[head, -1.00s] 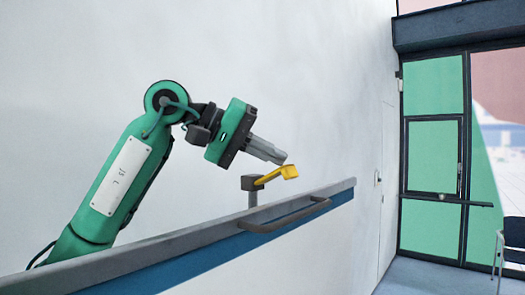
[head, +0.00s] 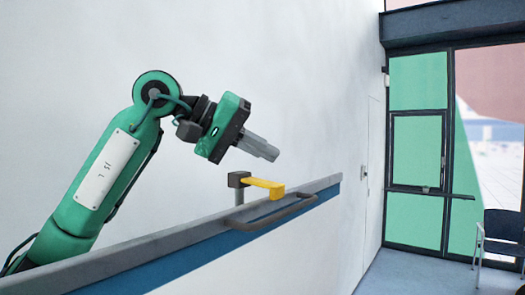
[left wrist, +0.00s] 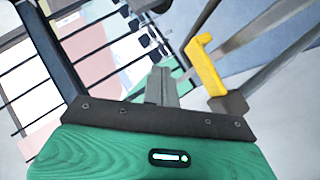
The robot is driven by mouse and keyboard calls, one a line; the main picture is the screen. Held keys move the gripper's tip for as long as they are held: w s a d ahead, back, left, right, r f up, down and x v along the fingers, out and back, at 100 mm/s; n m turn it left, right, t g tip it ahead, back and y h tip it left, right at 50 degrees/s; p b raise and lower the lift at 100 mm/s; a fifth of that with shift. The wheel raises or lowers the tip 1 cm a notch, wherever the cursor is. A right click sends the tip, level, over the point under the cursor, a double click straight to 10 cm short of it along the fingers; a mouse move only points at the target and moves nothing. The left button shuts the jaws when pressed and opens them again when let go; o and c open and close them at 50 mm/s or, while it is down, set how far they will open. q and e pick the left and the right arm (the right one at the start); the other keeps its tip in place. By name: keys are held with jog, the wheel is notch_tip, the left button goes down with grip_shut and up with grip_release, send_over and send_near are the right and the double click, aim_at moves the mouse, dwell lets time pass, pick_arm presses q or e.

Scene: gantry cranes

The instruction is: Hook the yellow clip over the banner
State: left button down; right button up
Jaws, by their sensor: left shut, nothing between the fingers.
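The yellow clip (head: 264,186) is a short bar with a turned-down end, attached to a dark grey block on a post (head: 239,182) at the rail. It lies about level in the head view. It also shows in the left wrist view (left wrist: 208,68), right of the fingers. My left gripper (head: 272,153) is shut and empty, above the clip with a visible gap. Its fingers also show in the left wrist view (left wrist: 162,78). I cannot make out a banner. My right gripper is not in view.
A grey-topped rail (head: 170,228) with a blue band and a dark handle (head: 270,217) runs below my left arm. A white wall (head: 290,70) stands behind. A glazed green door (head: 418,150) and a chair (head: 497,238) are at right.

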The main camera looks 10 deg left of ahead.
pick_arm(q)
jog(key=shift+a, duration=0.1)
jog(key=shift+a+r, duration=0.1)
jog(key=shift+a, duration=0.05)
jog(key=b+v, duration=0.4)
jog(key=v, duration=0.9)
jog(key=shift+s+r, duration=0.15)
jog(key=shift+r, duration=0.05)
